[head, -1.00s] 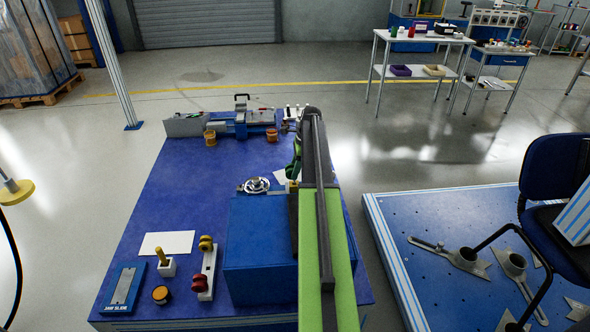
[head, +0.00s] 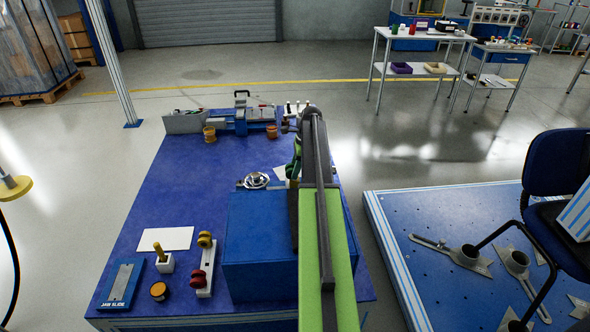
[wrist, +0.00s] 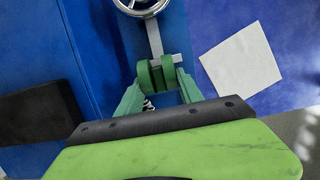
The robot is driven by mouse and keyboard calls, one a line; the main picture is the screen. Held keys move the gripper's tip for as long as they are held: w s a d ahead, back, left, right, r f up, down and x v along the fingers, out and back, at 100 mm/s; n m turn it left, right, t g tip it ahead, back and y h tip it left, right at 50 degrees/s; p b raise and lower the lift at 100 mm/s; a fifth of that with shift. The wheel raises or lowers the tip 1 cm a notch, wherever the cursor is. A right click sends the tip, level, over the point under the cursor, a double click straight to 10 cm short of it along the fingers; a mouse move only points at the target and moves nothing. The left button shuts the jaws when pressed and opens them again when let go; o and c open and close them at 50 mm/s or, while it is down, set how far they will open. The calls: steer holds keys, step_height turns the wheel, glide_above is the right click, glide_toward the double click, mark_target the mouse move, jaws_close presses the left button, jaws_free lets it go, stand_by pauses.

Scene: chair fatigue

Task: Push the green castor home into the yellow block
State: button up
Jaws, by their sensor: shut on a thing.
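My gripper (wrist: 158,88) is shut on the green castor (wrist: 157,72), which shows between its green fingers in the wrist view. A grey bar (wrist: 154,38) runs from the castor's spot toward a handwheel at the top. In the head view my gripper (head: 294,168) is mostly hidden behind my own arm, and the castor cannot be told apart from the green fingers. I cannot make out a yellow block in either view. Whether the castor touches the grey bar is unclear.
The blue bench (head: 190,210) carries a blue box (head: 255,270) beside my arm and a handwheel (head: 257,180). A white block with a yellow peg (head: 164,262) and a white rail (head: 205,270) with yellow and red castors stand at front left. A chair (head: 555,170) stands right.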

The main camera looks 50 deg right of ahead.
steer(key=o, duration=1.3)
steer(key=shift+o, duration=0.2)
steer(key=p+v, duration=1.7)
steer(key=shift+r, duration=0.2)
steer(key=shift+s, duration=0.1)
